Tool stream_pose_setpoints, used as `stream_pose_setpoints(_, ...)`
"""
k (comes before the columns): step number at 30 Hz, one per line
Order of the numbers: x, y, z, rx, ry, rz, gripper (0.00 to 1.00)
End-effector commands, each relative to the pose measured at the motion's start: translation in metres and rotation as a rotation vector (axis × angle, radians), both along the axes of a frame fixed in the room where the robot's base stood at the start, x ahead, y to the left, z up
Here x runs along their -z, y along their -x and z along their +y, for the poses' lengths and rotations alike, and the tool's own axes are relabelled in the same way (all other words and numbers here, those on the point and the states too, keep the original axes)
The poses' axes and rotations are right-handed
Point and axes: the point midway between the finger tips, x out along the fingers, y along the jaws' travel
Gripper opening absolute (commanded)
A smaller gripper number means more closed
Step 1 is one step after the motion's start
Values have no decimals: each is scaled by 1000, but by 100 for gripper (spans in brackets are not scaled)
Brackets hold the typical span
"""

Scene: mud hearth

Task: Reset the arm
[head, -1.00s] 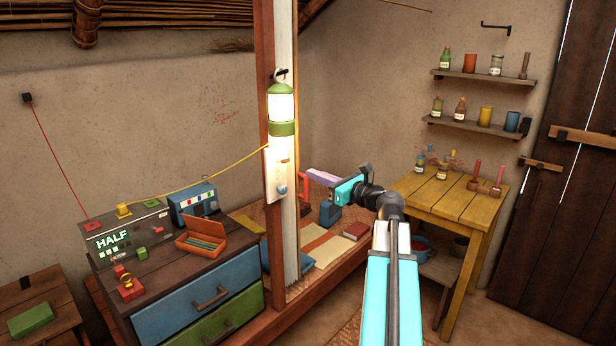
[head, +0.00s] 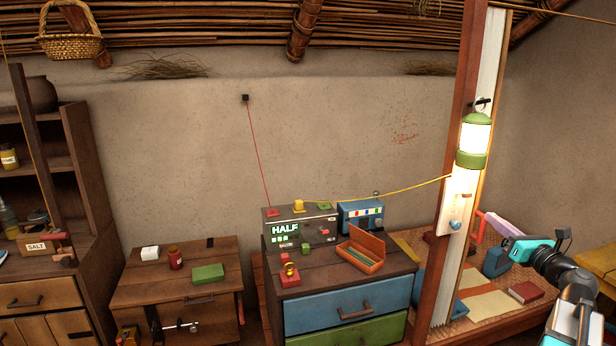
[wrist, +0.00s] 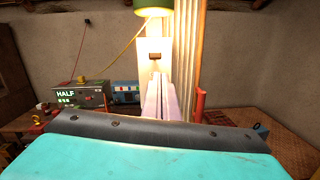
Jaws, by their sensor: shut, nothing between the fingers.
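My gripper (head: 489,217) is at the right of the head view, at the end of my turquoise and black arm, pointing left toward the wooden post. Its pale pink fingers are closed together and hold nothing. In the wrist view the fingers (wrist: 158,97) lie side by side, pointing away toward a lit white panel. The head view does not show whether the fingertips touch the red object behind them.
A lit lantern (head: 474,140) hangs on the wooden post (head: 453,200) left of my gripper. A yellow cord (head: 400,191) runs from the post to a grey box (head: 300,228) marked HALF on a chest. A blue object (head: 495,262) and red book (head: 525,292) lie below my gripper.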

Motion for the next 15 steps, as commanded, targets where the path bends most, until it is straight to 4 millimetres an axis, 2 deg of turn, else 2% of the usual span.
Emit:
stream_pose_setpoints(8,57,-40,3,132,-407,-34,0)
stream_pose_setpoints(15,132,-61,6,280,-782,-23,0)
